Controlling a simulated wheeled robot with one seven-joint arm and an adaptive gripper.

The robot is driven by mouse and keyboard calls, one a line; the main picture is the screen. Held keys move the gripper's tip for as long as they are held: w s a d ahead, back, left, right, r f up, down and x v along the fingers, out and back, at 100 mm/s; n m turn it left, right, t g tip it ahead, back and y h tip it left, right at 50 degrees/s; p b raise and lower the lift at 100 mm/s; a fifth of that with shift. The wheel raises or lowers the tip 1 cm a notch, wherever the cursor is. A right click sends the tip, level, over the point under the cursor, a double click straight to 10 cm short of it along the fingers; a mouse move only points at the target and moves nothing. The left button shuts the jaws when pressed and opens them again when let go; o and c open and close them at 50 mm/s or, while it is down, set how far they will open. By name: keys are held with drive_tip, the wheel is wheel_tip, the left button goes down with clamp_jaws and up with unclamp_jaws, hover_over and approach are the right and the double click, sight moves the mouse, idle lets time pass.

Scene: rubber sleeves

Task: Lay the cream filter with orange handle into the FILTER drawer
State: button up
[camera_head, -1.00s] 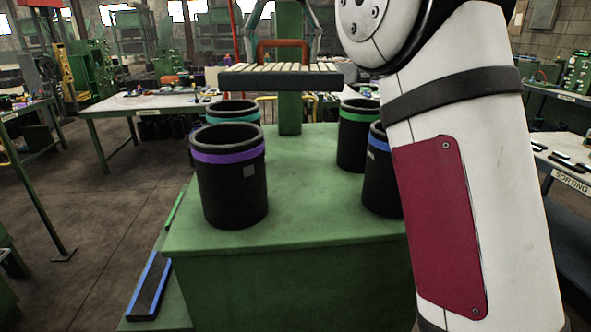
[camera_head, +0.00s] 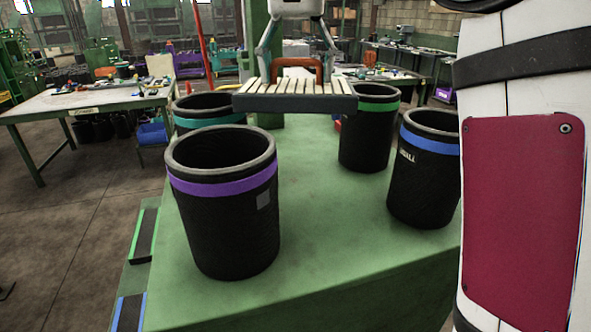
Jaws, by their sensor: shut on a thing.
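The cream filter (camera_head: 295,98) has pale slats over a dark frame and an orange handle (camera_head: 305,63) on top. It hangs roughly level in the camera_head view, beyond the near sleeves. My gripper (camera_head: 297,58) comes down from above, its two fingers on either side of the handle, and is shut on it. Whether the filter is clear of the green table behind it is hard to tell. No drawer marked FILTER shows in this view.
On the green table (camera_head: 330,235) stand black sleeves with a purple band (camera_head: 225,230), a teal band (camera_head: 205,108), a green band (camera_head: 366,140) and a blue band (camera_head: 424,180). A cluttered workbench (camera_head: 50,105) stands at left, with open floor (camera_head: 70,230) before it.

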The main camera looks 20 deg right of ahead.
wheel_tip(320, 180, down, 20)
drive_tip(key=p, duration=0.2)
drive_tip(key=shift+r+p, duration=0.2)
drive_tip(key=shift+p, duration=0.1)
drive_tip(key=shift+f, duration=0.1)
drive_tip(key=o, duration=1.3)
drive_tip(key=shift+o, duration=0.2)
drive_tip(key=shift+a, duration=0.1)
